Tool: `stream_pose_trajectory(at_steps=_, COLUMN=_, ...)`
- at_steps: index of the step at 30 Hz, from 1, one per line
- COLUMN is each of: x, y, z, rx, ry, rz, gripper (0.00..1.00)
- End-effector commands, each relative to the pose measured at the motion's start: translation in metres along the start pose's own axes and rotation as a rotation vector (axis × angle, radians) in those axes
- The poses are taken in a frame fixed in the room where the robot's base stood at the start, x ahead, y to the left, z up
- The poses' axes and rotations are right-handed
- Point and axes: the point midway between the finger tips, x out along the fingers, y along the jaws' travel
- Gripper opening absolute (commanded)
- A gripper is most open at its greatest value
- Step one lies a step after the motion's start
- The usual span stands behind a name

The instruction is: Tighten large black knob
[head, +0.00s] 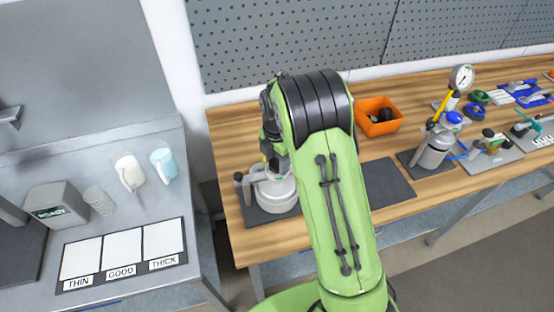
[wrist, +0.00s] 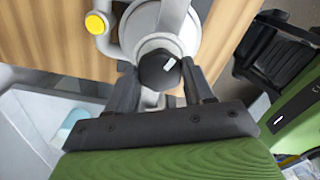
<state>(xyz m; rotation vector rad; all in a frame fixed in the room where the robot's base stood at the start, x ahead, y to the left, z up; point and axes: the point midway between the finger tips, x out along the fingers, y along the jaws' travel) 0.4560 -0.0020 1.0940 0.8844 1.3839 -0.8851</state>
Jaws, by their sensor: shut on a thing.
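The large black knob (wrist: 159,70) sits at the end of a grey metal fitting on the drum agitator, with a small white mark on its face. In the wrist view, my gripper (wrist: 160,78) has a dark finger on each side of the knob and is shut on it. In the head view, the agitator's silver-white drum (head: 277,192) stands on a dark mat at the left end of the wooden bench. My green arm reaches over it and hides the knob and my fingertips there.
A yellow-capped part (wrist: 96,23) sticks out left of the fitting. On the wooden bench are an orange bin (head: 378,117), a second drum with a gauge (head: 436,148), and tools farther right. An empty dark mat (head: 387,183) lies between. A grey table with sample cards (head: 122,250) stands left.

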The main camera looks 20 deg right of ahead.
Motion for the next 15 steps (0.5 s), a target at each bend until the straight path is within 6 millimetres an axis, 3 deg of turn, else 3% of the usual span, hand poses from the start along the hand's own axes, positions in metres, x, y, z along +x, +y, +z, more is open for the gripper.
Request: stream_pose_trajectory(at_steps=15, x=0.0002, y=0.0004, z=0.0004, rx=0.353, ry=0.0, rz=0.002, gripper=0.22)
